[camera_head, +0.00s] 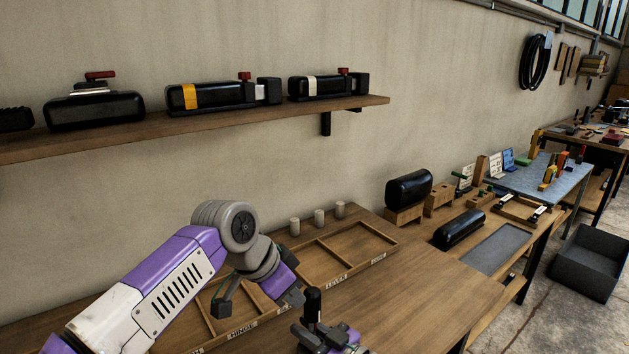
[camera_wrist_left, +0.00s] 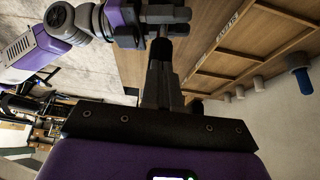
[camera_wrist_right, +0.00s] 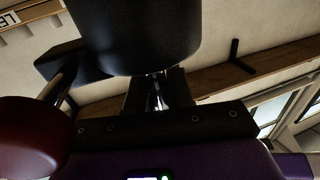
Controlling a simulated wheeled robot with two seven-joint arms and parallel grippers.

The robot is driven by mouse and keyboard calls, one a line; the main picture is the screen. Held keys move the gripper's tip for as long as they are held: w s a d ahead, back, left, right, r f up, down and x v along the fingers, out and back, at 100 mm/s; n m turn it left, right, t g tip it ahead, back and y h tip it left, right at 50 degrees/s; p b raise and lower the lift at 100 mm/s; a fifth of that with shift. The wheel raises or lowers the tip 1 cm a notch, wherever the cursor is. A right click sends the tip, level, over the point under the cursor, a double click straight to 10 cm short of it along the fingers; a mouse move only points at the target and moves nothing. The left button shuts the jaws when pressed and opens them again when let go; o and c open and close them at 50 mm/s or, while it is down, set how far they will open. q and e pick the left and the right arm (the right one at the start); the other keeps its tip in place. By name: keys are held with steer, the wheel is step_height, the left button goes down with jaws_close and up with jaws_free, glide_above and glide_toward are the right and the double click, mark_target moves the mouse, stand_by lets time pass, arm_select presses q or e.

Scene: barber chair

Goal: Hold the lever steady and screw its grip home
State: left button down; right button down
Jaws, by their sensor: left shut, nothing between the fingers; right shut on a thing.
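A black cylindrical grip (camera_head: 312,303) stands upright above my right gripper (camera_head: 325,338), at the bottom of the head view. In the right wrist view a large black rounded piece (camera_wrist_right: 135,35) fills the top, directly before the shut right fingers (camera_wrist_right: 157,92). How the lever sits in those fingers is hidden. My left gripper (camera_head: 293,296) is just left of the black grip; I cannot tell whether they touch. Its fingers (camera_wrist_left: 163,75) are shut and empty, pointing toward my right gripper. A dark red rounded thing (camera_wrist_right: 30,138) shows at the left of the right wrist view.
A divided wooden tray (camera_head: 345,268) lies on the bench behind my left arm. Three pale pegs (camera_head: 318,217) stand behind it. A blue piece (camera_wrist_left: 305,80) shows in the left wrist view. A wall shelf (camera_head: 220,115) carries black units. The bench (camera_head: 430,300) right of my grippers is clear.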

arm_select(q)
steer(key=shift+w+d, duration=0.3)
steer(key=shift+d, duration=0.1)
stand_by(0.8)
steer(key=shift+w+a, duration=0.1)
steer(key=shift+w, duration=0.1)
arm_select(e)
steer(key=shift+s, duration=0.1)
stand_by(0.3)
arm_select(q)
steer(key=shift+a, duration=0.15)
step_height(320, 180, up, 6)
steer(key=shift+s+a, duration=0.2)
steer(key=shift+s, duration=0.1)
stand_by(0.4)
